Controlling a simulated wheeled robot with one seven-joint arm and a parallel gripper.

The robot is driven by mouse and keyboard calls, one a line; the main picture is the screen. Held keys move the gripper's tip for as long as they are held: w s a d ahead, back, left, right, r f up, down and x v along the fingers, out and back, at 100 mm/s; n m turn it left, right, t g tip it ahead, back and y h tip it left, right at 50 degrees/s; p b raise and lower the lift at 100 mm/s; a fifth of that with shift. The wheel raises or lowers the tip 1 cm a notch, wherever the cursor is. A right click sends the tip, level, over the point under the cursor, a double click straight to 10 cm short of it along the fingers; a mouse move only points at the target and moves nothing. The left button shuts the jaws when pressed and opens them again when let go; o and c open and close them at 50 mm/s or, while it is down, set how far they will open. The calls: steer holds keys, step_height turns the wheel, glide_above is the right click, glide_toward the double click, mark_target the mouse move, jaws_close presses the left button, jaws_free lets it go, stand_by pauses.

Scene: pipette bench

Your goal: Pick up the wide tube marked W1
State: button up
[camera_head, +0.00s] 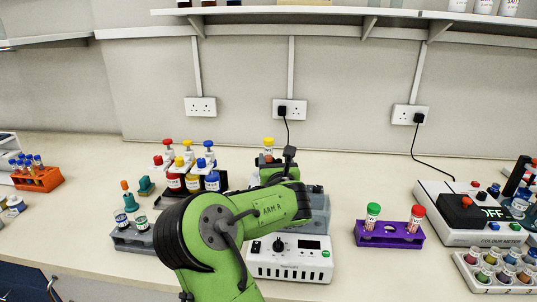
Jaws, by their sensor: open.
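A purple rack (388,240) stands on the bench right of centre. It holds a green-capped tube (372,217) at its left and a red-capped tube (415,219) at its right, both upright and apart. Both have pale labels, too small to read, so I cannot tell which tube, if either, is marked W1. My green arm rises from the bottom centre, left of the purple rack, and its wrist end is near the middle of the bench. My gripper's fingers are hidden behind the arm.
A white device with a dial (290,262) stands between my arm and the purple rack. A machine with an OFF display (460,210) is at the right. Several coloured bottles (185,182) are left of my arm; an orange rack (38,180) is far left. Bench behind the purple rack is clear.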

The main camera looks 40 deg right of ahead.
mark_target(269, 143)
steer(key=p+x, duration=0.1)
steer(key=x, duration=1.2)
steer(key=shift+w+f, duration=0.15)
steer(key=shift+w, duration=0.15)
steer(key=shift+c, duration=0.2)
jaws_close()
